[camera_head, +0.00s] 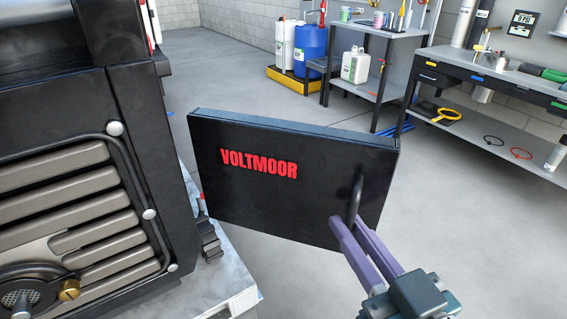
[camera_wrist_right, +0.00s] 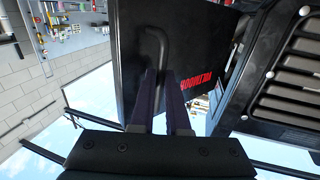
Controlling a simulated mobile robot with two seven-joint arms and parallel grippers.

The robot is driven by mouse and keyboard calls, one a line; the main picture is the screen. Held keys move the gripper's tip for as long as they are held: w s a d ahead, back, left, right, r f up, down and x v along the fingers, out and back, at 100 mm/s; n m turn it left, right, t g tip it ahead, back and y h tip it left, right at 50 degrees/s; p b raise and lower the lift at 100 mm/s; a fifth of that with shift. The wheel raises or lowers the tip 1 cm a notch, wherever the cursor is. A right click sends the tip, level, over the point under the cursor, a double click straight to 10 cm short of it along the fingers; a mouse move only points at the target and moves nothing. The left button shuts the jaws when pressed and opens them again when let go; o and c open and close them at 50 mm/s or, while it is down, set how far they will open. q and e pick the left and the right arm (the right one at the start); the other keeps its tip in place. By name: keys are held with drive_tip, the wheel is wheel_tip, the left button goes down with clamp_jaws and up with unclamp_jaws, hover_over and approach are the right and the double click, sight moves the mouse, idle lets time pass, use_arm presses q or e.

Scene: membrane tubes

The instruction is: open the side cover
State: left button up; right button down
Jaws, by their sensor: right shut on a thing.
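The side cover (camera_head: 270,200) is a black panel with red VOLTMOOR lettering, standing swung out from the black machine (camera_head: 150,150). Its bar handle (camera_head: 356,198) is near its right edge. My right gripper (camera_head: 350,222) has its purple fingers shut on the handle. In the right wrist view the fingers (camera_wrist_right: 168,95) close around the lower part of the handle (camera_wrist_right: 158,45), with the cover (camera_wrist_right: 195,40) behind. The machine's opening shows several slanted grey bars and a brass fitting (camera_head: 70,290) at the lower left. My left gripper is not in view.
A pale platform (camera_head: 225,275) lies under the machine. Behind stand a workbench (camera_head: 490,75) and a shelf cart (camera_head: 385,50), with a blue drum (camera_head: 309,48) on a yellow tray. The grey floor (camera_head: 470,230) to the right of the cover is clear.

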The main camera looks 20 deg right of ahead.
drive_tip(key=shift+w+a+r, duration=0.2)
drive_tip(key=shift+a, duration=0.1)
drive_tip(key=c, duration=1.3)
unclamp_jaws()
drive_tip(key=shift+c, duration=0.2)
drive_tip(key=shift+o, duration=0.8)
drive_tip(key=shift+w+a, duration=0.15)
drive_tip(key=shift+o, duration=1.3)
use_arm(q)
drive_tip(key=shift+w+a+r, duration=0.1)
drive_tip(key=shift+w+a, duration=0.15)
use_arm(e)
drive_tip(key=shift+s, duration=0.2)
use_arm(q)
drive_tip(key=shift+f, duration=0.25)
use_arm(e)
drive_tip(key=s, duration=0.9)
drive_tip(key=shift+s+a, duration=0.25)
drive_tip(key=shift+s, duration=0.05)
